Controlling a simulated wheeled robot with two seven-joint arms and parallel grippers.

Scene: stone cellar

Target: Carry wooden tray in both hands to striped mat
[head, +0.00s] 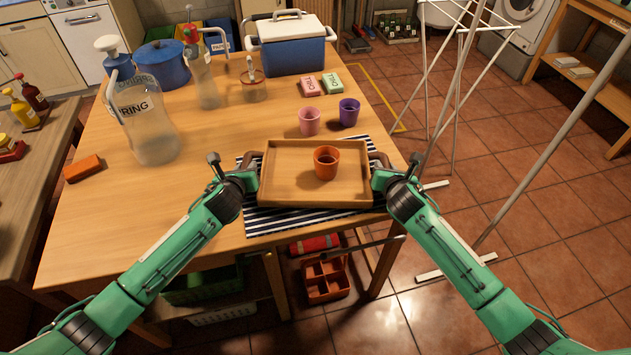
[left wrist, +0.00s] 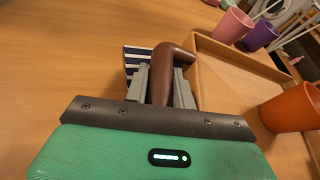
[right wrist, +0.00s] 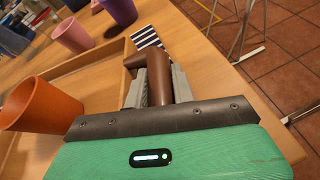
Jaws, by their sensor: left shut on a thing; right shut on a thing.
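The wooden tray (head: 285,190) is over the striped mat (head: 265,222), whose dark and white stripes show around its edges. An orange cup (head: 326,163) with dark contents stands upright on the tray, right of its middle. My left gripper (head: 250,178) is shut on the tray's left brown handle (left wrist: 163,78). My right gripper (head: 380,176) is shut on the right brown handle (right wrist: 158,85). The tray looks level. I cannot tell whether its underside touches the mat. The mat also shows in the left wrist view (left wrist: 133,60) and the right wrist view (right wrist: 146,37).
A pink cup (head: 309,121) and a purple cup (head: 348,112) stand just behind the mat. A large glass bottle (head: 150,130), blue pot (head: 163,65) and cooler (head: 290,50) stand further left and back. A white drying rack (head: 425,100) stands right of the table. The table's left front is clear.

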